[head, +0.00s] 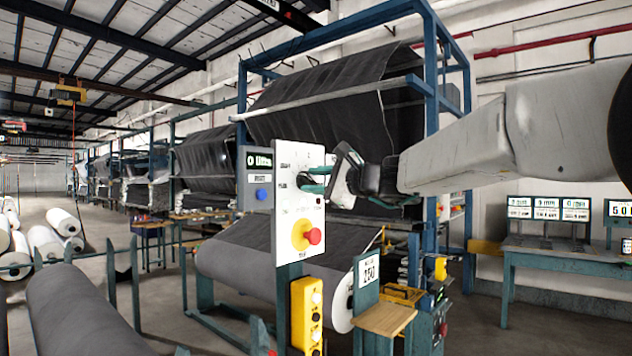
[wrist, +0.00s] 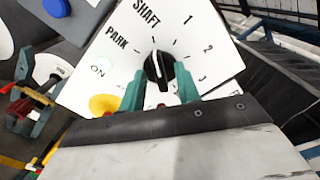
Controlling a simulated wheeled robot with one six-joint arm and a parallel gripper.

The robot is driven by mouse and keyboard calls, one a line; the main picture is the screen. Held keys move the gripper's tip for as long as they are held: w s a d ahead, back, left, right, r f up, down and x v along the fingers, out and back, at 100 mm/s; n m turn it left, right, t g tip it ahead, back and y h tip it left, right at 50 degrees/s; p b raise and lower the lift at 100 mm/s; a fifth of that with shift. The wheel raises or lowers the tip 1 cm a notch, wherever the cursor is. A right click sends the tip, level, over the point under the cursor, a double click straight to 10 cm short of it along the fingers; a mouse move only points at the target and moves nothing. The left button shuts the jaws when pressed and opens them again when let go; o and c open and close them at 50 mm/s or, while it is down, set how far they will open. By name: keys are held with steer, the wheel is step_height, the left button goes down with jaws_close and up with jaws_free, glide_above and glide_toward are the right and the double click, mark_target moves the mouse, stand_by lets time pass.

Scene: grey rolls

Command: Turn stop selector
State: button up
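The stop selector is a black knob (wrist: 153,72) with a pale pointer mark on a white panel (head: 288,235). In the wrist view, the panel is tilted and reads SHAFT, PARK and 1, 2, 3 around the knob. The pointer mark looks roughly upward, between PARK and 1; its exact setting is hard to read. My gripper (wrist: 160,76) has its two teal fingers apart, one on each side of the knob, with small gaps showing.
A red button on a yellow base (head: 309,237) sits low on the panel. A blue button (head: 262,194) is on the grey box at left. A yellow push-button box (head: 306,315) hangs below. A large grey roll (head: 235,258) lies behind the panel.

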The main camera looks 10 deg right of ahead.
jaws_close()
steer(key=shift+n, duration=0.3)
steer(key=n, duration=0.3)
steer(key=shift+f, duration=0.1)
steer(key=shift+f+n, duration=0.1)
steer(key=shift+n, duration=2)
jaws_free()
